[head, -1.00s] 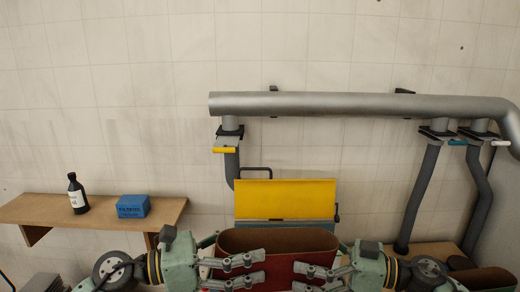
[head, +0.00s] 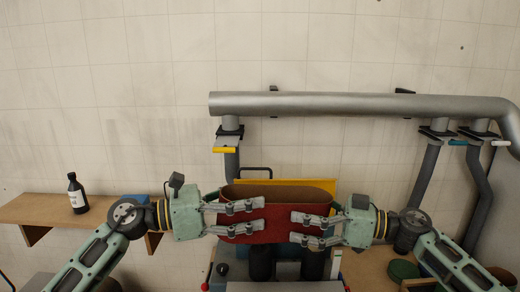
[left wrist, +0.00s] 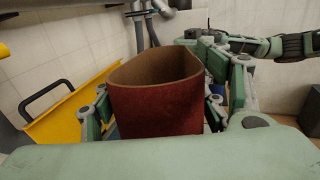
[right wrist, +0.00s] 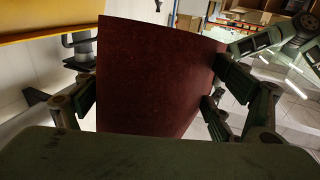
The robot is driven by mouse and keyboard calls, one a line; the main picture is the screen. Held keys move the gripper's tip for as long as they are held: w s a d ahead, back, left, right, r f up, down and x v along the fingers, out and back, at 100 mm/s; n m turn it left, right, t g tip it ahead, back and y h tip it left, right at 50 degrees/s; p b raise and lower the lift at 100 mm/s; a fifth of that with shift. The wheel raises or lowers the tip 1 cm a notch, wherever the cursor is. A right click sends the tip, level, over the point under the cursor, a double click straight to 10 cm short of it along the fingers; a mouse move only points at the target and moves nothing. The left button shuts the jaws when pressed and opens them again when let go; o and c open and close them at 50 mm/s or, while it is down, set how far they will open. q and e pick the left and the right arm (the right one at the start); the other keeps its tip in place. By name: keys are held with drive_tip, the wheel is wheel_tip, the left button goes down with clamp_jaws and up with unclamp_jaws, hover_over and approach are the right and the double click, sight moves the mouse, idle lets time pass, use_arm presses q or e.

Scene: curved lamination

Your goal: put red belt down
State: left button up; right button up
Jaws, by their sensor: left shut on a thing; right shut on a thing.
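The red belt (head: 277,222) is a wide loop with a dark red outside and a brown inside. It is held up in front of me, above a machine. My left gripper (head: 262,213) is shut on the left end of the belt, and the belt stands between its fingers in the left wrist view (left wrist: 158,107). My right gripper (head: 294,228) is shut on the right end, and the belt also fills the middle of the right wrist view (right wrist: 155,80). The belt's lower edge and underside are partly hidden by the fingers.
A machine with a yellow cover (head: 318,185) and dark rollers (head: 262,264) stands below and behind the belt. A wooden shelf (head: 35,208) at left holds a black bottle (head: 77,195) and a blue box (head: 134,201). A grey duct (head: 350,104) runs along the wall.

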sight(248, 188)
use_arm(q)
drive_tip(key=shift+w+d+r, duration=0.2)
drive_tip(key=shift+w+r, duration=0.8)
drive_tip(key=shift+r, duration=0.05)
use_arm(e)
drive_tip(key=w+r, duration=0.2)
drive_tip(key=shift+w+d+r, duration=0.1)
drive_tip(key=shift+w, duration=0.25)
use_arm(q)
drive_tip(key=shift+r, duration=0.2)
use_arm(e)
drive_tip(key=shift+r, duration=0.2)
use_arm(q)
drive_tip(key=s+r, duration=1.2)
drive_tip(key=s, duration=0.3)
drive_tip(key=shift+s+r, duration=0.3)
drive_tip(key=shift+s, duration=0.1)
use_arm(e)
drive_tip(key=s+r, duration=1.3)
drive_tip(key=s, duration=0.3)
